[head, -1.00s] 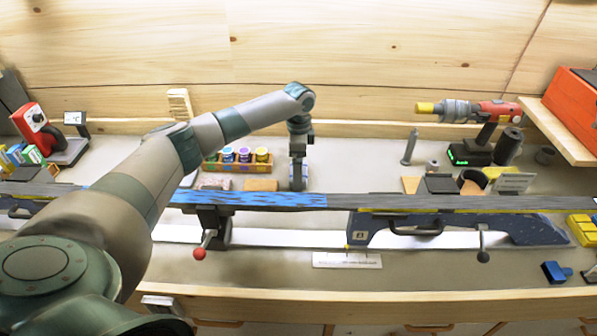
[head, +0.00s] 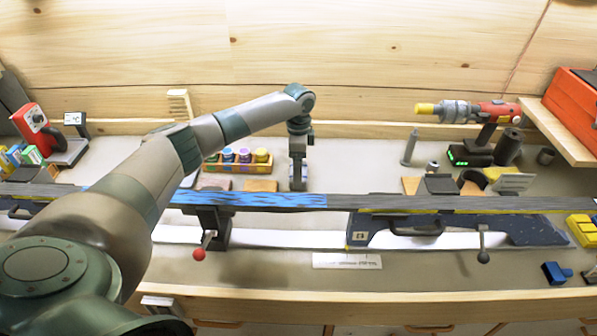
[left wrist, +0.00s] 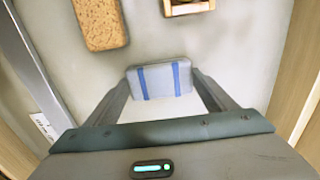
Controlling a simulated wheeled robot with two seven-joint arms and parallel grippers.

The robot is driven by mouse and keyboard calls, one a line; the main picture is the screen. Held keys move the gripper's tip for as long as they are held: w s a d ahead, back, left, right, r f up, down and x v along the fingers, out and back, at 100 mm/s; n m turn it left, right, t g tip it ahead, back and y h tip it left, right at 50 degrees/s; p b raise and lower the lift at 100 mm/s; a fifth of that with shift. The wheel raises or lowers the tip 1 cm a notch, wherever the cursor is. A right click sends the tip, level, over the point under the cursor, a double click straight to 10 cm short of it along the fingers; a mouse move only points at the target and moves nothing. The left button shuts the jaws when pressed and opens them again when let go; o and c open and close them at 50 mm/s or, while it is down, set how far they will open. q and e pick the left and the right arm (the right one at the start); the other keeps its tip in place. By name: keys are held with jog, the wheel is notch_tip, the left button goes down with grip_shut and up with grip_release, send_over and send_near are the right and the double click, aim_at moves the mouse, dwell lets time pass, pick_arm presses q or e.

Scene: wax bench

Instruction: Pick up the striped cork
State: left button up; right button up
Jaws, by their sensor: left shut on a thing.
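The striped cork (left wrist: 160,80) is a pale grey block with two blue stripes in the left wrist view. My left gripper (left wrist: 162,92) is shut on it, with one finger at each end of the block. In the head view my left gripper (head: 298,186) points down at the bench behind the long ski (head: 400,203). The cork is too small or hidden there to make out clearly. My right gripper is not in view.
A plain tan cork block (left wrist: 100,22) lies near the held one; it also shows in the head view (head: 261,185). A wooden rack (head: 237,167) of jars stands behind. The ski crosses in front on its supports.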

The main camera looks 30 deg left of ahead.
pick_arm(q)
jog(key=shift+r, duration=0.15)
notch_tip(320, 180, up, 4)
jog(key=shift+w+f+b, duration=0.1)
jog(key=shift+f+b, duration=0.05)
jog(key=shift+b, duration=1)
jog(key=d+r+b, duration=0.1)
jog(key=d+r, duration=0.2)
jog(key=d, duration=0.2)
jog(key=w+d+r+b, duration=0.1)
jog(key=d+r+b, duration=0.1)
jog(key=d+r, duration=0.2)
jog(key=d, duration=0.2)
jog(key=shift+w+d+b, duration=0.2)
jog(key=shift+d+b, duration=0.1)
jog(key=shift+o, duration=1)
